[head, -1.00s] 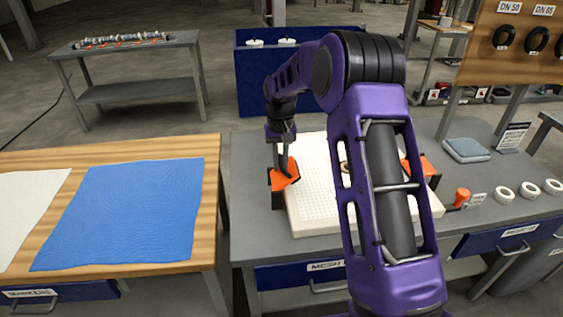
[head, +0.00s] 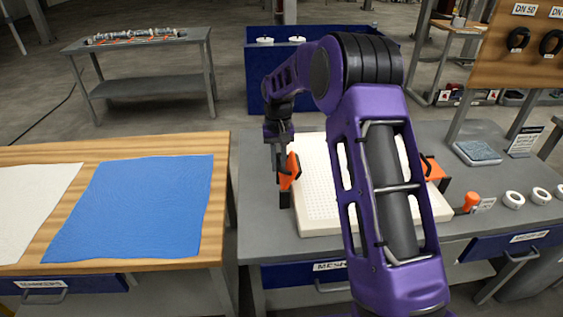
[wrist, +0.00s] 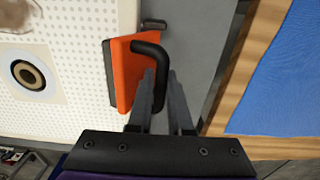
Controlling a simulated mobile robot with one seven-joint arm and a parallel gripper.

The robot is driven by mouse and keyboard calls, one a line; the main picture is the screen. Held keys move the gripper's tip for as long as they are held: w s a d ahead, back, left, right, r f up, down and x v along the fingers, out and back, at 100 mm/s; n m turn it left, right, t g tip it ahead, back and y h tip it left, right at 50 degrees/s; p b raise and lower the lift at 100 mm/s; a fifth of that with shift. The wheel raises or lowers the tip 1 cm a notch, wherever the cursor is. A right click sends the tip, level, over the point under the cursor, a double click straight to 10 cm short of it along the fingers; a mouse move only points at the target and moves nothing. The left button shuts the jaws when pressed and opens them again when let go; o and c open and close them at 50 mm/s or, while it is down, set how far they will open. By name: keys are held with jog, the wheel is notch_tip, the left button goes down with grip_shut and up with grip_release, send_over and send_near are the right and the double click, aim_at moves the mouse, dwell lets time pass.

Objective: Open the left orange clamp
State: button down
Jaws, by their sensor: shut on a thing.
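The left orange clamp (head: 290,171) stands at the left edge of the white perforated filter plate (head: 317,215). Its orange part is tipped up steeply, not lying flat over the plate. In the wrist view the orange clamp (wrist: 128,72) has a bent black handle (wrist: 152,50). My gripper (wrist: 161,80) is shut on this black handle; it also shows in the head view (head: 281,160). The clamp's lower part is partly hidden by my fingers. The right orange clamp (head: 432,170) is at the plate's right edge, partly hidden by my arm.
A wooden table with a blue cloth (head: 135,208) and a white cloth (head: 35,205) stands to the left. An orange knob (head: 471,201) and several white rings (head: 514,199) lie right of the plate. The grey bench (head: 258,215) is bare left of the clamp.

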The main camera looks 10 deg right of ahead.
jog(key=shift+w+a+r, duration=0.1)
jog(key=shift+a+r, duration=0.05)
jog(key=shift+a, duration=0.9)
jog(key=shift+f, duration=0.2)
jog(key=shift+a+f+b, duration=0.3)
jog(key=shift+a+f, duration=0.3)
jog(key=shift+a, duration=0.15)
jog(key=c, duration=0.8)
grip_release()
